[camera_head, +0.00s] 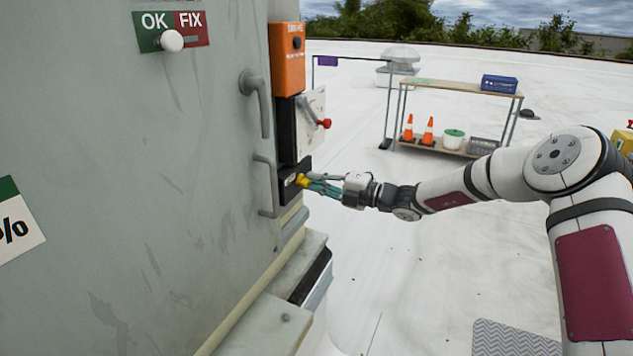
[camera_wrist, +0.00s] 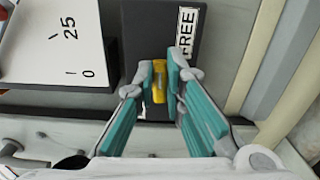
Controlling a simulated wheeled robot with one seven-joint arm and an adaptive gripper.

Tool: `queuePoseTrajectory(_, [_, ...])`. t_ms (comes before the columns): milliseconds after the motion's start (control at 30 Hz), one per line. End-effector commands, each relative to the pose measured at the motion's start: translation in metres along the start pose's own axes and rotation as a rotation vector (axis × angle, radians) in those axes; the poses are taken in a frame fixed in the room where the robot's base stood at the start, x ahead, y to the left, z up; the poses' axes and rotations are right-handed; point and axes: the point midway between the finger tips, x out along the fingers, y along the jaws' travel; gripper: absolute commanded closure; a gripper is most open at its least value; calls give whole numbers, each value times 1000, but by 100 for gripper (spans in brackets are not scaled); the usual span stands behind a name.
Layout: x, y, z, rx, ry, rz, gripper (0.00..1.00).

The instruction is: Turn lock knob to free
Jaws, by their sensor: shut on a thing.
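The lock knob (camera_wrist: 158,82) is a small yellow piece on a dark box (camera_wrist: 192,48) with a white FREE label (camera_wrist: 186,32). In the head view the yellow knob (camera_head: 301,181) shows at the side of the grey-green cooler cabinet (camera_head: 190,200). My gripper (camera_head: 308,182) reaches in from the right, with teal-padded fingers. In the wrist view my gripper (camera_wrist: 160,80) is shut on the yellow knob, one finger on each side. The fingers hide part of the knob, and I cannot tell its exact turn.
Above the knob are a white dial plate (camera_head: 311,118) with a red-tipped lever (camera_head: 325,123) and an orange box (camera_head: 287,58). Grey handles (camera_head: 266,186) stick out just left of it. The white roof to the right is open, with a shelf cart (camera_head: 458,88) farther back.

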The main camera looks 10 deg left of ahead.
Motion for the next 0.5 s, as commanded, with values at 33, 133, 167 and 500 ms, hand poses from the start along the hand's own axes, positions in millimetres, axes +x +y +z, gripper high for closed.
queuePoseTrajectory(33, [-1, -2, 1, 0, -2, -4, 100])
queuePoseTrajectory(133, [-1, -2, 1, 0, -2, -4, 100])
queuePoseTrajectory(167, [-1, -2, 1, 0, -2, -4, 100])
queuePoseTrajectory(500, [-1, -1, 0, -1, -1, -2, 69])
